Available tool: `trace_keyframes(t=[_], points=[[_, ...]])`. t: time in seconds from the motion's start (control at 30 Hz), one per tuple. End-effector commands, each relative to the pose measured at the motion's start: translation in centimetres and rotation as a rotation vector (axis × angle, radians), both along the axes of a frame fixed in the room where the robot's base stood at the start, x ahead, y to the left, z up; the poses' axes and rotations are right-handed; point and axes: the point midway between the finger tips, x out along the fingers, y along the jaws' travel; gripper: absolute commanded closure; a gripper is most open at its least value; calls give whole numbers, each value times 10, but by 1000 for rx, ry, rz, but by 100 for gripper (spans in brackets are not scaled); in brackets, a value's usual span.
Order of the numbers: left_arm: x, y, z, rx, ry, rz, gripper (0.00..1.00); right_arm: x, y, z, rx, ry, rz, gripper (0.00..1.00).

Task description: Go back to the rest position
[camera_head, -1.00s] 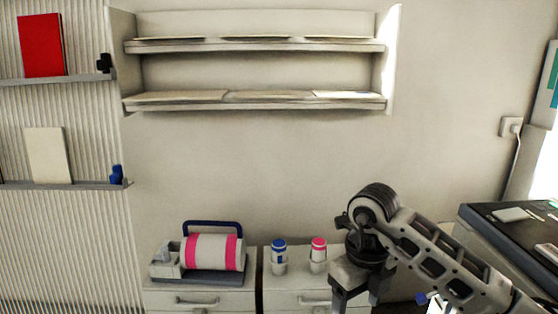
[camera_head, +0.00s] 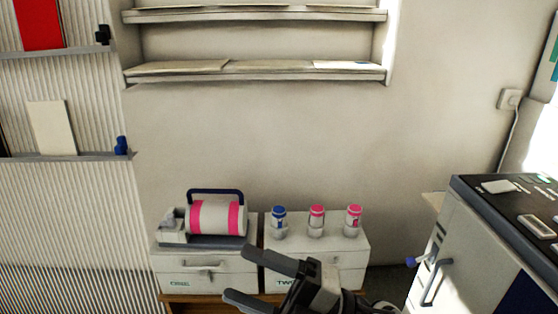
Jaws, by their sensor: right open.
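My right gripper (camera_head: 236,273) is low in the middle of the view, in front of the white drawer units. Its two dark fingers point left and are spread apart, with nothing between them. Part of my right arm runs off the bottom edge. My left gripper is not in view.
On the drawer units (camera_head: 207,281) stand a pink-striped roll device (camera_head: 215,217), a blue-capped bottle (camera_head: 279,217) and two pink-capped bottles (camera_head: 316,217). A dark-topped cabinet (camera_head: 456,230) stands at the right. Wall shelves (camera_head: 255,75) hang above. The wall space between is clear.

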Motion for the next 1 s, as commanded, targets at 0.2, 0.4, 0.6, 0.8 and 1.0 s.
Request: trace_keyframes(t=[0.2, 0.4, 0.6, 0.8, 1.0], points=[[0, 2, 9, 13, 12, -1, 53, 33, -112, -65, 450, 846, -581, 32], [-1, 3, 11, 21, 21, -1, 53, -22, -164, -167, 534, 1449, -863, 32], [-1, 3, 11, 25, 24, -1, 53, -69, -173, -208, 531, 1732, -947, 32], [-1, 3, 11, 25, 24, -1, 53, -75, -173, -213, 527, 1768, -954, 32], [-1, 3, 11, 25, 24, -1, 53, -74, -173, -213, 527, 1765, -953, 32]])
